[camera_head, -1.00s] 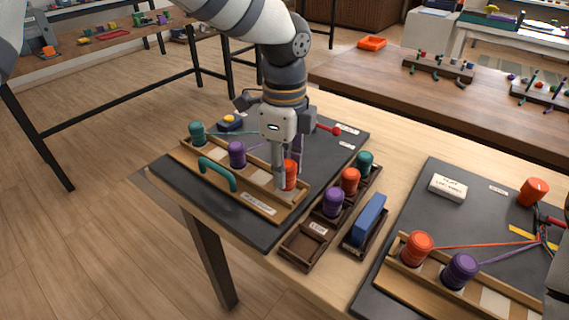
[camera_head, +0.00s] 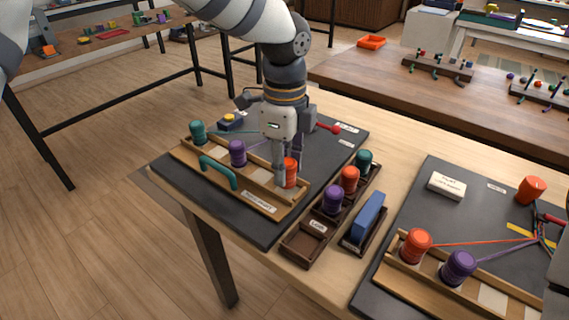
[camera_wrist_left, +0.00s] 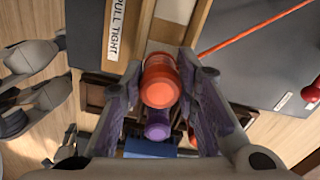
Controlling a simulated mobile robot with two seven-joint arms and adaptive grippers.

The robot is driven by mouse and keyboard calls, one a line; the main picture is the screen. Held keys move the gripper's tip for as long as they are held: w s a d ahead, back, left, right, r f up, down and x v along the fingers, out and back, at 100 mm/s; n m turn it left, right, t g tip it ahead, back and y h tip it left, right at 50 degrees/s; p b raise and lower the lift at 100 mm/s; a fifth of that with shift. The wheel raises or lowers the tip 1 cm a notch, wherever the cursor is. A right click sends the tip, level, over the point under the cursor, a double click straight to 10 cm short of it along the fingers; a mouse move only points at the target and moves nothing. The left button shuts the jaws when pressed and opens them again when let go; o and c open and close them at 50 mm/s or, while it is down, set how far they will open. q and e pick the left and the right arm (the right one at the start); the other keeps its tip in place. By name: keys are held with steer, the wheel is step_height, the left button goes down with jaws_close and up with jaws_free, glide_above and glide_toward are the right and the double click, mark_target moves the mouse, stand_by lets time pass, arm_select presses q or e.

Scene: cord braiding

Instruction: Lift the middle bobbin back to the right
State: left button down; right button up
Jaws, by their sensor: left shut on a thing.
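My left gripper (camera_head: 285,172) is shut on an orange bobbin (camera_head: 291,174) at the right end of the wooden rack (camera_head: 225,186). In the left wrist view the orange bobbin (camera_wrist_left: 160,82) sits between the two fingers (camera_wrist_left: 160,95). In the head view one finger partly hides it, and I cannot tell whether its base touches the rack. A purple bobbin (camera_head: 237,153) stands in the rack to its left, and a teal bobbin (camera_head: 197,132) stands at the left end. My right gripper is not clearly visible.
A dark tray (camera_head: 303,247) with purple, orange and teal bobbins stands close to the right of the rack. A blue block (camera_head: 369,214) lies beside it. A second board (camera_head: 415,195) with another bobbin rack is farther right. A teal handle (camera_head: 218,174) rises at the rack's front.

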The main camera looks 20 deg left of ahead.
arm_select(q)
steer(key=shift+f, duration=0.9)
stand_by(0.6)
steer(key=c, duration=1.2)
jaws_free()
steer(key=shift+o, duration=0.2)
